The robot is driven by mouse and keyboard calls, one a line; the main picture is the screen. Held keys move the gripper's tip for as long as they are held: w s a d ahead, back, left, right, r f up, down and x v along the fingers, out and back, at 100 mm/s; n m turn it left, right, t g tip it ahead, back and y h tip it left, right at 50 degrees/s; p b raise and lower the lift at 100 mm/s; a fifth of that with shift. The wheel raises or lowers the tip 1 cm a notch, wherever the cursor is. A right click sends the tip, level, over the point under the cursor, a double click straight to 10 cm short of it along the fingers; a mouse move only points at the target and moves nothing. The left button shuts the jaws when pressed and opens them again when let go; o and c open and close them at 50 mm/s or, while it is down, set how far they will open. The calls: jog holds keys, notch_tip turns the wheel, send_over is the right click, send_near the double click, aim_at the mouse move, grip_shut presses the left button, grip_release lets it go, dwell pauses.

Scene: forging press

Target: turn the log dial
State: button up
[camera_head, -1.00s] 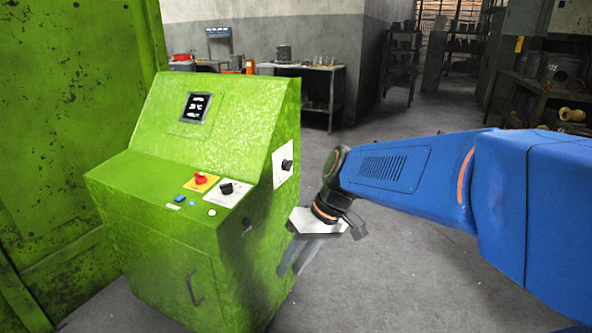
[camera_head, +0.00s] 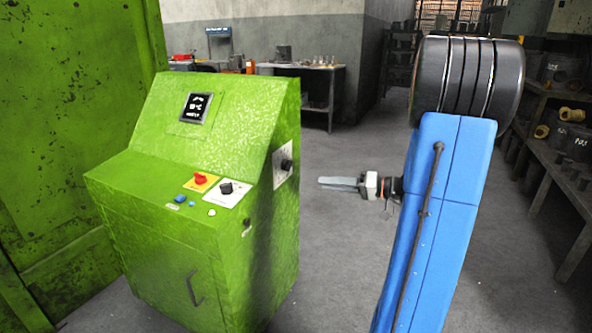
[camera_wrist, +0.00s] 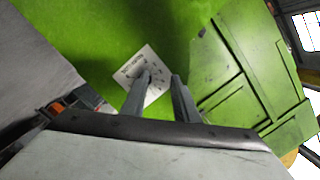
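A black dial (camera_head: 286,165) on a white plate (camera_head: 278,177) is set in the right side of the green console (camera_head: 170,240). Another black dial (camera_head: 226,188) on a white plate sits on the sloped top. I cannot read which is the log dial. My gripper (camera_head: 321,182) is to the right of the side dial, a short way off, its fingers pointing left toward the console. In the wrist view my gripper (camera_wrist: 161,78) has its fingers apart with nothing held. A white plate (camera_wrist: 157,90) shows between and behind the fingers; the left fingertip partly covers its dial.
A red button (camera_head: 200,178), blue buttons and a white button share the console top. A small black knob (camera_head: 247,222) is lower on its side. A green wall panel (camera_head: 75,150) stands left. Clear floor lies right of the console; shelves (camera_head: 555,150) stand far right.

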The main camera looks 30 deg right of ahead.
jog(key=d+t, duration=0.2)
jog(key=d, duration=0.3)
send_near(288, 165)
jog(key=x, duration=0.7)
jog(key=shift+f+m+h, duration=0.3)
jog(key=shift+h, duration=0.1)
jog(key=shift+s, duration=0.1)
grip_shut()
